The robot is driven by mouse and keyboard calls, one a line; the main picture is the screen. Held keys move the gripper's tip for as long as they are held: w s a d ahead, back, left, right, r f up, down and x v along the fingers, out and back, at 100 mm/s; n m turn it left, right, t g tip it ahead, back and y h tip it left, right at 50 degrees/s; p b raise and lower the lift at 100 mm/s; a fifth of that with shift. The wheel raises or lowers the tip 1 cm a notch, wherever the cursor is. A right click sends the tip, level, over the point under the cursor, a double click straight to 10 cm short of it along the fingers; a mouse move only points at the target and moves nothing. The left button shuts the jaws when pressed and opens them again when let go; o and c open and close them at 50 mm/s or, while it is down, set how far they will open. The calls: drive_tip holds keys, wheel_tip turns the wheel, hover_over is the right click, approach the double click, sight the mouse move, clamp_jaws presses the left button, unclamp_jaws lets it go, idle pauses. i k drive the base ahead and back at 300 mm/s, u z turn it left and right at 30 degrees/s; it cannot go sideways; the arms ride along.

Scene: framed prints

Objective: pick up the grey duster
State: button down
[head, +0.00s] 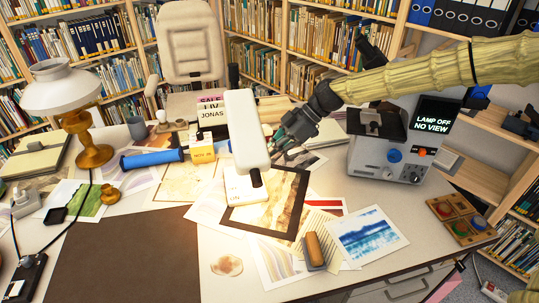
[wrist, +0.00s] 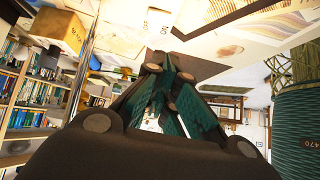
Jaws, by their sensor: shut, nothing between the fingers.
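The duster (head: 314,250) looks like a small block with a brown wooden top and a grey underside. It lies on loose papers near the front of the desk, right of centre, in the head view. My gripper (head: 279,147) is above the back middle of the desk, behind and a little left of the duster and well apart from it. Its fingers are shut and empty. In the wrist view my gripper (wrist: 165,82) shows its dark green fingers drawn together. I cannot make out the duster in the wrist view.
A tall white device (head: 246,130) stands beside my gripper, to its left. A grey machine (head: 385,158) with a screen stands at the right. A dark-framed print (head: 233,217) and a blue seascape print (head: 367,234) lie near the duster. A lamp (head: 88,153) stands far left.

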sight(312, 250)
drive_tip(key=z, duration=0.05)
drive_tip(key=k, duration=1)
drive_tip(key=u, duration=0.05)
